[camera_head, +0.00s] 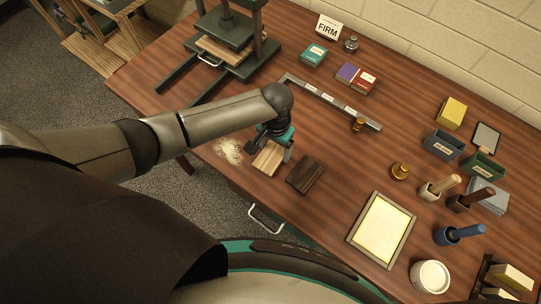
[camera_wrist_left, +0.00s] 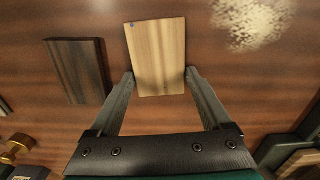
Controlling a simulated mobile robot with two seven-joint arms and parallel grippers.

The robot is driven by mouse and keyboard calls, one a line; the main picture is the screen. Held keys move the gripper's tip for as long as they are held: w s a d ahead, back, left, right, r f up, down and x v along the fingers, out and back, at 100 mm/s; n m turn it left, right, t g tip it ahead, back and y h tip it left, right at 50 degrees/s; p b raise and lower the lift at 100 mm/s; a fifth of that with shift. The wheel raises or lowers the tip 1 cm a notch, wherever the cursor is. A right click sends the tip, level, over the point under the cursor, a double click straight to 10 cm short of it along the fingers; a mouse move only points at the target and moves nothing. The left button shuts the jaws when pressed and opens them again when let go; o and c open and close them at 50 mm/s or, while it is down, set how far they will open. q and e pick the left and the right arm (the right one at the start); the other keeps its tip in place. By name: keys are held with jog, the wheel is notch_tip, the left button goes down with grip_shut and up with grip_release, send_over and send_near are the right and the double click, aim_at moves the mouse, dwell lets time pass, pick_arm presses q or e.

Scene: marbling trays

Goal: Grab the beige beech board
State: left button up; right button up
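The beige beech board (camera_head: 267,160) lies flat on the wooden table, left of a dark brown board (camera_head: 305,174). In the left wrist view the beech board (camera_wrist_left: 158,50) shows light stripes and a small blue mark at one corner. My left gripper (camera_head: 273,149) is over the beech board, pointing down. In the wrist view its two fingers (camera_wrist_left: 160,76) are apart, one beside each long edge at the near end of the board. Whether they touch it is hard to tell. My right gripper is not in view.
The dark board (camera_wrist_left: 77,71) lies close beside the fingers. A pale speckled patch (camera_head: 229,151) is to the left. A press (camera_head: 231,30) stands at the back left. A framed yellow screen (camera_head: 381,230), stamps and boxes fill the right side.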

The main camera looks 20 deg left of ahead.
pick_arm(q)
jog(key=c, duration=0.9)
jog(key=shift+r, duration=0.15)
